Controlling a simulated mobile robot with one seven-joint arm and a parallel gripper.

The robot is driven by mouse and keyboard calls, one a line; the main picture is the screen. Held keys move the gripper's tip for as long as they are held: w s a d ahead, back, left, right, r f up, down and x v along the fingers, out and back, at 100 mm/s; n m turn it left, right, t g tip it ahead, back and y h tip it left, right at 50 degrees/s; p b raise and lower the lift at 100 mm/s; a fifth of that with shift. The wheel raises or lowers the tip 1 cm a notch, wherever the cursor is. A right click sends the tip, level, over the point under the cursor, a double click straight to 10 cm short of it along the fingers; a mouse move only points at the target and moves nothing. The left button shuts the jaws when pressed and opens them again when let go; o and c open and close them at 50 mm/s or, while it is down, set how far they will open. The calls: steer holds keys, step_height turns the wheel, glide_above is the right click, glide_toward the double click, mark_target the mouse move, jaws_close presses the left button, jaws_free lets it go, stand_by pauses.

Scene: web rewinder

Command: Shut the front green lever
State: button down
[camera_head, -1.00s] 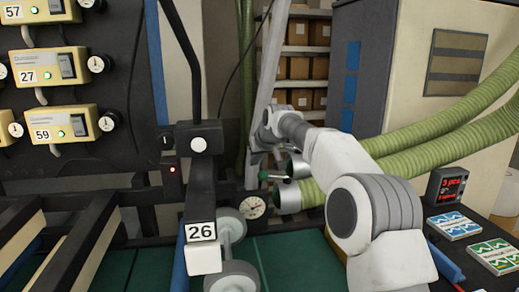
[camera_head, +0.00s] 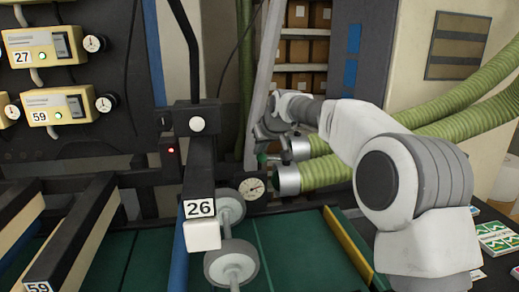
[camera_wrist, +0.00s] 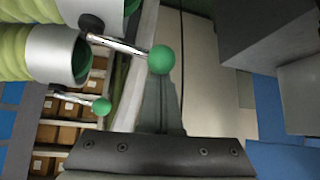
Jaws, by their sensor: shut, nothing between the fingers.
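Two levers with chrome rods and green ball knobs stick out from metal collars on green hoses. In the wrist view the nearer, larger knob (camera_wrist: 160,60) is at upper centre, and the farther, smaller knob (camera_wrist: 102,106) is lower left. The nearer metal collar (camera_head: 287,180) shows in the head view, with a small green knob (camera_head: 262,158) just above and left of it. My gripper (camera_wrist: 165,100) is shut and empty, its fingers close by the nearer knob. I cannot tell whether they touch. In the head view my gripper's fingertips are hard to make out.
Green hoses (camera_head: 474,126) run right from the collars, behind my arm. A post with the label 26 (camera_head: 199,208) and grey rollers (camera_head: 231,264) stand in front left. A round gauge (camera_head: 252,188) sits below the levers. Shelves with boxes (camera_head: 300,50) are behind.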

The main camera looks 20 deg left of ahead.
mark_target(261, 159)
steer(key=shift+s+d+n+g+y, duration=0.15)
steer(key=shift+s+n+g+y, duration=0.2)
steer(key=shift+n, duration=0.25)
steer(key=shift+s+d+f+n+g+y+b, duration=0.1)
steer(key=shift+s+d+n+g+y+b, duration=0.2)
steer(key=shift+n, duration=0.2)
steer(key=shift+s+d+n+g+y+b, duration=0.15)
steer(key=shift+s+n+b, duration=0.1)
steer(key=shift+s+n, duration=0.2)
steer(key=shift+s+d+b, duration=0.5)
steer(key=shift+s+d, duration=0.05)
steer(key=shift+s, duration=0.15)
steer(key=s+d+n+g+y+p, duration=0.1)
steer(key=d+n+g, duration=0.3)
steer(key=d+n, duration=0.2)
steer(key=shift+s+d+y, duration=0.3)
steer(key=shift+d+y, duration=0.1)
steer(key=shift+d, duration=0.55)
steer(key=shift+w+d, duration=0.1)
steer(key=shift+d, duration=0.05)
